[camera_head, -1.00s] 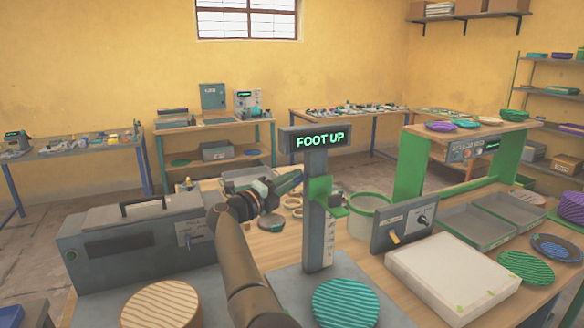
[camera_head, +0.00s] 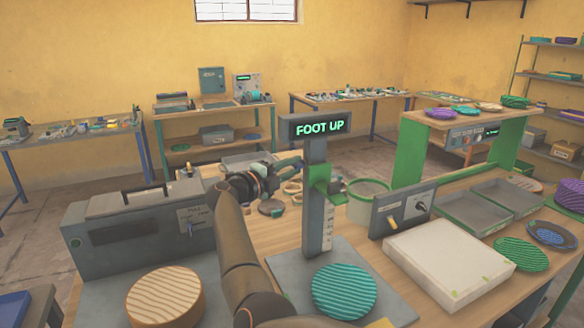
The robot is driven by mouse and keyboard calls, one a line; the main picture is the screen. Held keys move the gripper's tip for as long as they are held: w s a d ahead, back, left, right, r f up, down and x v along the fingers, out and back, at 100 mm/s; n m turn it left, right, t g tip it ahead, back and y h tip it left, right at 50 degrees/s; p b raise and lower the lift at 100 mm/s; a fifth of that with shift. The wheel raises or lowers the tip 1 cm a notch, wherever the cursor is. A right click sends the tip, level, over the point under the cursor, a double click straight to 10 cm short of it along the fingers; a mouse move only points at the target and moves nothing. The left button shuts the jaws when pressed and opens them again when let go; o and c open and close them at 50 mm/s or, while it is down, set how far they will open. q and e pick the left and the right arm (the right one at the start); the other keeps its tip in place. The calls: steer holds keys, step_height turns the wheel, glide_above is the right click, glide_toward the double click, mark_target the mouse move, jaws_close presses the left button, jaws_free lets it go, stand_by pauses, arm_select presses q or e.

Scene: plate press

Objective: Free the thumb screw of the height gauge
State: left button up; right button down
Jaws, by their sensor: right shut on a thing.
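The height gauge is a grey post (camera_head: 316,220) on a grey base, topped by a display (camera_head: 319,127) reading "FOOT UP". A green carriage (camera_head: 321,174) sits partway up the post above a printed scale. My right gripper (camera_head: 296,168) is shut at the left side of the post, level with the carriage. It appears to be on the thumb screw, which is too small and too covered by the fingers to make out. A teal ribbed plate (camera_head: 344,291) lies on the gauge base. My left gripper is not in view.
A grey machine box (camera_head: 140,235) stands left, with a ribbed tan disc (camera_head: 165,297) in front. A green-rimmed bin (camera_head: 368,205), a switch panel (camera_head: 402,213) and a white slab (camera_head: 449,262) stand right of the gauge. Small loose parts lie behind my gripper.

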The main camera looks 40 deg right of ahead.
steer(key=c, duration=0.9)
jaws_free()
steer(key=s+a+b, duration=0.1)
steer(key=a+b, duration=0.2)
steer(key=a, duration=0.9)
steer(key=shift+a, duration=0.3)
